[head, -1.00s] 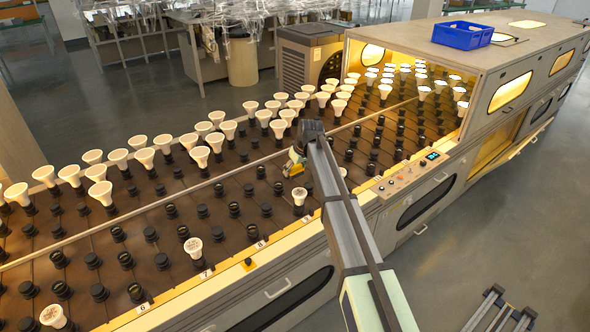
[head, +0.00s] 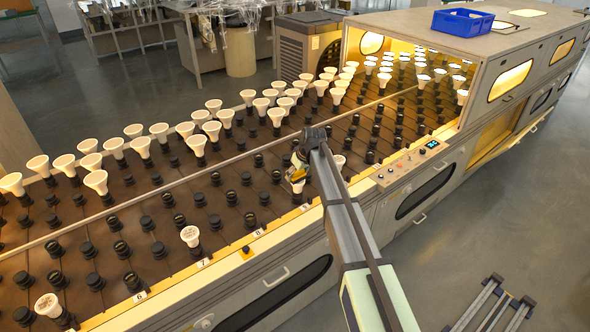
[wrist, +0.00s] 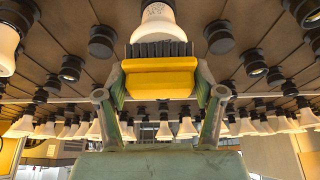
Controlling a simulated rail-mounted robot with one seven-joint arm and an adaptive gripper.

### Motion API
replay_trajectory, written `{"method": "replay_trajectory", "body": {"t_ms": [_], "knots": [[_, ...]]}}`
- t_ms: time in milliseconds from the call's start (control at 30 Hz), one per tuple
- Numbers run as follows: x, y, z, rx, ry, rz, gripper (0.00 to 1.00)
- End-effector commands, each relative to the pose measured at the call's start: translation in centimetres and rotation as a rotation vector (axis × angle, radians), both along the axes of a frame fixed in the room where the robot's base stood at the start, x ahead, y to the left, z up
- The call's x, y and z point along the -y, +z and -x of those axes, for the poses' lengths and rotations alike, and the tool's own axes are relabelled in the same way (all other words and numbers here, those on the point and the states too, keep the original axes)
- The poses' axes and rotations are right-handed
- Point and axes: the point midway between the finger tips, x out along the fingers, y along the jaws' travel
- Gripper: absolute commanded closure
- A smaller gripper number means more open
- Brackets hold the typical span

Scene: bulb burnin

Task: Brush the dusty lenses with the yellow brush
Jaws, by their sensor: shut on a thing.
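My gripper (head: 299,163) is shut on the yellow brush (wrist: 160,80), which also shows small in the head view (head: 299,174). The brush's dark bristles (wrist: 160,50) point at a white bulb (wrist: 159,18) in the wrist view. They overlap its lower part; I cannot tell whether they touch its lens. In the head view this bulb (head: 298,187) stands just below the brush, partly hidden. Two other front-row bulbs with speckled, marked lenses stand near label 7 (head: 190,236) and left of label 6 (head: 47,304).
Many white bulbs (head: 97,181) stand in sockets along the far rows. Empty black sockets (head: 121,249) fill the nearer rows. A control panel (head: 405,166) and lit oven housing (head: 500,60) are at right. A blue crate (head: 462,28) sits on top.

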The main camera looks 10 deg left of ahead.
Motion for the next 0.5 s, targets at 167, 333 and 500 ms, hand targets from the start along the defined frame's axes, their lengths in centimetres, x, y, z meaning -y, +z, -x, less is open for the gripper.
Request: {"method": "replay_trajectory", "body": {"t_ms": [167, 333, 500], "knots": [[1.0, 0.0, 1.5, -0.002, 0.004, 0.001, 0.65], [1.8, 0.0, 2.7, -0.002, 0.007, 0.001, 0.65], [0.9, -0.1, 1.5, -0.002, 0.008, 0.001, 0.65]]}}
